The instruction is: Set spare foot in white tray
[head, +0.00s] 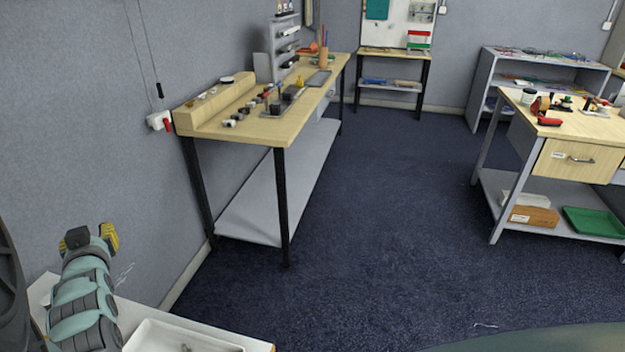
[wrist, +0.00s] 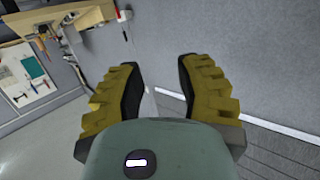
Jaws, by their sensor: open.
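My gripper (head: 91,238) is at the lower left in the head view, raised above a white surface. Its two yellow fingers stand apart in the wrist view (wrist: 158,78), with nothing between them. A white tray (head: 205,338) is cut off by the bottom edge of the head view, to the right of my arm. A small grey item shows inside it, too cut off to name. I cannot make out a spare foot in either view.
A wooden workbench (head: 245,128) with small parts stands along the left wall. Another bench with a drawer (head: 578,160) stands at the right, a grey shelf (head: 540,63) behind it. The dark carpet (head: 390,220) between them is clear. A dark green rounded surface (head: 545,341) edges the lower right.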

